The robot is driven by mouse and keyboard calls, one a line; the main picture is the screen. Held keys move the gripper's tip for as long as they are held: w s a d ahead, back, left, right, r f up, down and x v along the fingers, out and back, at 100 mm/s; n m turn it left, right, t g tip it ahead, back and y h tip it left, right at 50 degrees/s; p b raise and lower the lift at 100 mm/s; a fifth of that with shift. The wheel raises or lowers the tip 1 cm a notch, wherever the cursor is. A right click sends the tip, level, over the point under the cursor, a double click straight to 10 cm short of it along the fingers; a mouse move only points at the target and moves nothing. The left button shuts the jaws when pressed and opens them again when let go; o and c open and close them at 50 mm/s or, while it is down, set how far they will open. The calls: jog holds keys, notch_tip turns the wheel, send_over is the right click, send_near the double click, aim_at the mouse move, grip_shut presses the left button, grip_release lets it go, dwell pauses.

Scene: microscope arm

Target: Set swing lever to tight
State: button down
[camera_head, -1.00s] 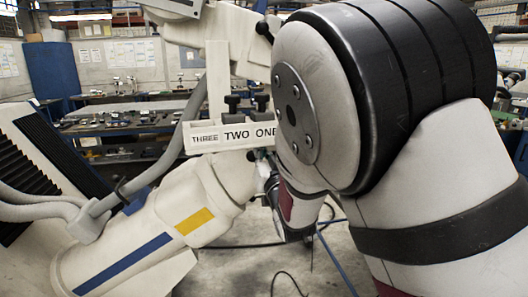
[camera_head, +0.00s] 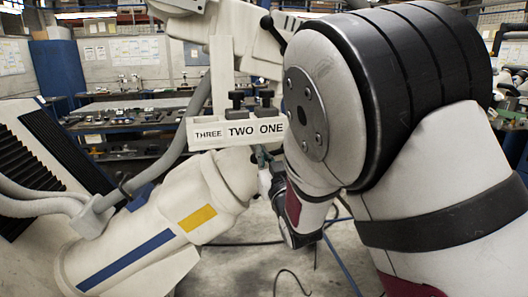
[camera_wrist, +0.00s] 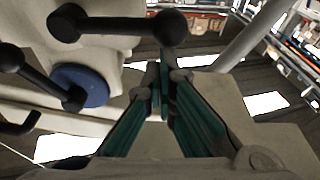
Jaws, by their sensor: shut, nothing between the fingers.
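Black levers with ball ends show on the cream microscope arm. In the wrist view one black lever (camera_wrist: 115,25) lies across the top, its right ball just above my fingertips. A second black lever (camera_wrist: 40,77) is at the left, beside a blue disc (camera_wrist: 82,86). I cannot tell which one is the swing lever. A black ball-ended lever (camera_head: 273,33) also shows at the top of the head view. My gripper (camera_wrist: 160,85) has its teal fingers shut and empty. In the head view my gripper (camera_head: 262,158) is small and partly hidden, just below the labelled box.
A white box (camera_head: 238,131) labelled THREE, TWO, ONE carries black knobs (camera_head: 238,99). A cream machine body (camera_head: 150,235) with blue and yellow stripes fills the lower left. Grey hoses (camera_head: 45,205) run beside it. Workbenches (camera_head: 130,118) stand behind. Cables lie on the floor.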

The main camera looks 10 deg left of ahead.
notch_tip(320, 180, down, 8)
jog(key=d+n+g+y+b, duration=0.1)
jog(key=n+g+y+b, duration=0.1)
jog(key=n, duration=0.7)
jog(key=shift+w+d+n+b, duration=0.25)
jog(key=shift+w+n+b, duration=0.05)
jog(key=shift+w, duration=0.1)
